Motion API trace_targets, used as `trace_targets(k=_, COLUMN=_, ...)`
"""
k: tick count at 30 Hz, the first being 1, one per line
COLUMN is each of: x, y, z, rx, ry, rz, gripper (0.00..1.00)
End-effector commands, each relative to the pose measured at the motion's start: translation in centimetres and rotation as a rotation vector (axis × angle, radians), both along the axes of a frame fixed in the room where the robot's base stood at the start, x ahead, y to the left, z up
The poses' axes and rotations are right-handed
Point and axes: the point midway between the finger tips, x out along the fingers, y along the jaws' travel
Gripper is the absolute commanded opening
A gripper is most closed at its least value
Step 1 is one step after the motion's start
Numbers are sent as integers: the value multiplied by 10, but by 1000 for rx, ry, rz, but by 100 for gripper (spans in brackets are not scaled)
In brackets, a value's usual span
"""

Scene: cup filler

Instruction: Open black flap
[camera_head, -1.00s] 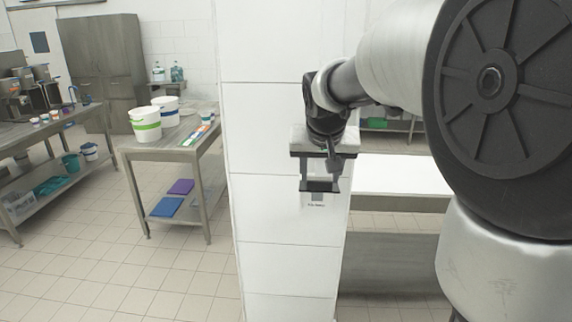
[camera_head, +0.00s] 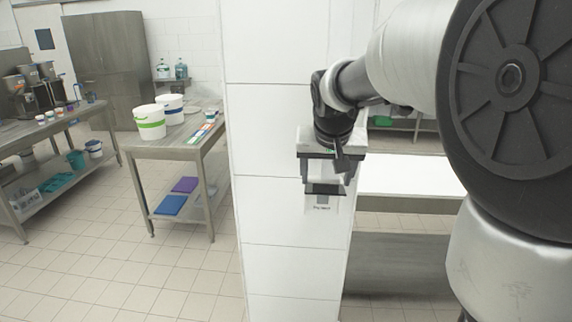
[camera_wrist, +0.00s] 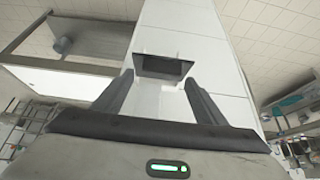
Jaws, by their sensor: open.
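The black flap (camera_wrist: 163,65) shows in the wrist view as a dark rectangular piece on a white box on the tiled pillar. In the head view the flap (camera_head: 322,188) is partly covered by my gripper, and the white box (camera_head: 321,206) shows below it. My gripper (camera_wrist: 160,84) is open, with its two dark fingers spread to the left and right of the flap. The fingertips are close to the flap; whether they touch it I cannot tell.
The white tiled pillar (camera_head: 285,120) stands in front of me. A steel table (camera_head: 180,150) with two white buckets is to its left, and a white-topped counter (camera_head: 405,175) is to its right. The tiled floor (camera_head: 120,260) at the left is clear.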

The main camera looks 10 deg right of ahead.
Motion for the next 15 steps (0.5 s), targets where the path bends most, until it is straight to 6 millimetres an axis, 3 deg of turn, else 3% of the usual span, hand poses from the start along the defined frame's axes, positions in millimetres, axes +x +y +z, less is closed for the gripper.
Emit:
trace_targets(k=8, x=-13, y=4, z=24, rx=0, ry=-4, rz=1, gripper=66)
trace_targets(k=15, x=-42, y=12, z=75, rx=0, ry=-5, rz=1, gripper=66)
